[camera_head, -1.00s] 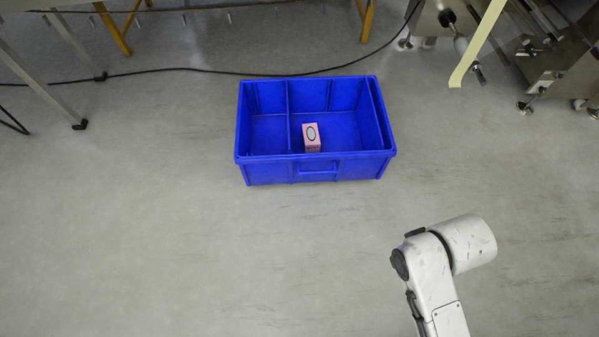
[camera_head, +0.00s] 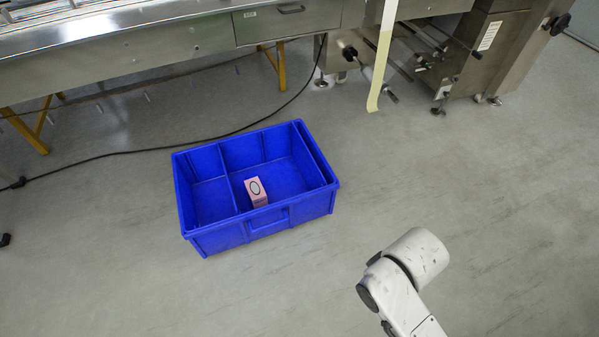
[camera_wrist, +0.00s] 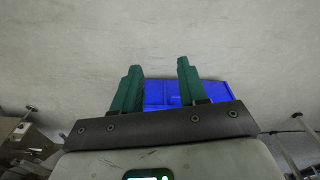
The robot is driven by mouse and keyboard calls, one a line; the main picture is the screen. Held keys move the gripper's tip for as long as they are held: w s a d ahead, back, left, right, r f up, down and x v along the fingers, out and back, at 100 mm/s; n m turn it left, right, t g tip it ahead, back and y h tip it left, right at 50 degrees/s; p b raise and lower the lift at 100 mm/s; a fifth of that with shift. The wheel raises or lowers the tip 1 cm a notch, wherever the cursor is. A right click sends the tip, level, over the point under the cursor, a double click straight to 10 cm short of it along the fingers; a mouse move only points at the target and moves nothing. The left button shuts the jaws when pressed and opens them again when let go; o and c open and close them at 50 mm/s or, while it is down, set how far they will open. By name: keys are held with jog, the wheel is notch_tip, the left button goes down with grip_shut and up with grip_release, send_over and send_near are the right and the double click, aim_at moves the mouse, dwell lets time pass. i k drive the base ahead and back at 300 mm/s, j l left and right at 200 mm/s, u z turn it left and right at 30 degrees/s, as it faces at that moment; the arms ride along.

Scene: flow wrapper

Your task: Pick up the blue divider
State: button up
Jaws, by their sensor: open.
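A blue divider (camera_head: 229,179) stands upright across the inside of a blue crate (camera_head: 268,228) on the floor in the head view, parting a narrow left compartment from a wider right one. A second thin blue panel (camera_head: 312,155) runs close along the crate's right wall. My gripper (camera_wrist: 158,67) shows in the wrist view with two green fingers apart and nothing between them. The crate (camera_wrist: 212,91) shows beyond the fingers, partly hidden by them and the gripper's dark plate. The divider cannot be made out clearly there. The gripper is outside the head view.
A pink box (camera_head: 256,192) with a dark oval stands in the right compartment, close to the divider. A black cable (camera_head: 190,147) lies behind the crate. A steel machine (camera_head: 190,38) on yellow legs stands at the back. The floor (camera_head: 150,290) in front is clear.

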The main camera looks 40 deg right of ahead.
aim_at(312, 175)
jog(key=i+l, duration=0.35)
jog(key=l, duration=0.15)
jog(key=i+l, duration=0.7)
jog(key=l, duration=0.25)
jog(key=i+l+u, duration=0.1)
jog(key=i+l, duration=0.25)
jog(key=l, duration=0.15)
